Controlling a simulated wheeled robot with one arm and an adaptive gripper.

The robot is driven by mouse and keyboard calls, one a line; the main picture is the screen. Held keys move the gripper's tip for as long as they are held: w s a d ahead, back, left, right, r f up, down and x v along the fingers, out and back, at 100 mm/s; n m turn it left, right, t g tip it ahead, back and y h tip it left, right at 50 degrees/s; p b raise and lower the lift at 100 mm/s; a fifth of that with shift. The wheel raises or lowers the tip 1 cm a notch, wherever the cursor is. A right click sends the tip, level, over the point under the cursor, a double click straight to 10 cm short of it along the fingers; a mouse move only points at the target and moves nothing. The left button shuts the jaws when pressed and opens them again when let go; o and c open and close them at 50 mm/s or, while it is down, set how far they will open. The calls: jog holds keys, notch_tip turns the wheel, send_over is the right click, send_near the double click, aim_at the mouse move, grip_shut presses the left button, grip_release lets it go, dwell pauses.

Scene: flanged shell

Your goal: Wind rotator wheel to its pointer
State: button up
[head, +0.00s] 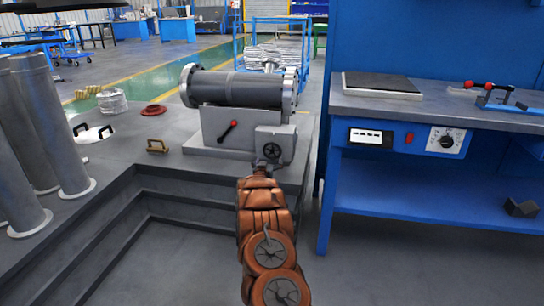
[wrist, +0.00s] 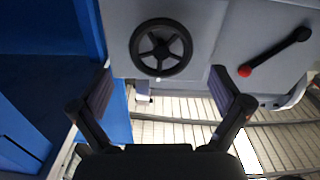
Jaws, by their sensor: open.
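The rotator wheel (head: 271,151) is a small dark spoked handwheel on the grey box at the right end of the rotator stand. In the wrist view the wheel (wrist: 160,48) shows whole, with a black rim and hub. My gripper (wrist: 160,82) is open and empty, its fingers spread wider than the wheel. The fingertips appear just below the wheel in that view, with no clear contact. In the head view my gripper (head: 265,166) is in front of the wheel and covers its lower part. I cannot make out the pointer.
A red-knobbed lever (head: 228,131) is beside the wheel; it also shows in the wrist view (wrist: 277,52). A grey flanged shell (head: 240,89) lies on the rotator. A blue workbench (head: 440,185) stands right. Several upright grey pipes (head: 50,125) stand left. Steps lie in front.

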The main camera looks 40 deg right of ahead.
aim_at(272, 153)
jog(key=shift+b+x, duration=0.35)
jog(key=shift+x, duration=1.25)
jog(key=shift+w+d, duration=0.15)
jog(key=shift+d, duration=0.05)
jog(key=shift+b+x, duration=0.4)
jog(key=shift+x, duration=0.55)
jog(key=shift+w+d, duration=0.2)
jog(key=shift+d, duration=0.2)
jog(key=shift+w+d, duration=0.2)
jog(key=shift+w, duration=0.05)
jog(key=shift+c, duration=0.3)
jog(key=shift+r, duration=0.1)
jog(key=c, duration=0.7)
jog(key=shift+c, duration=0.2)
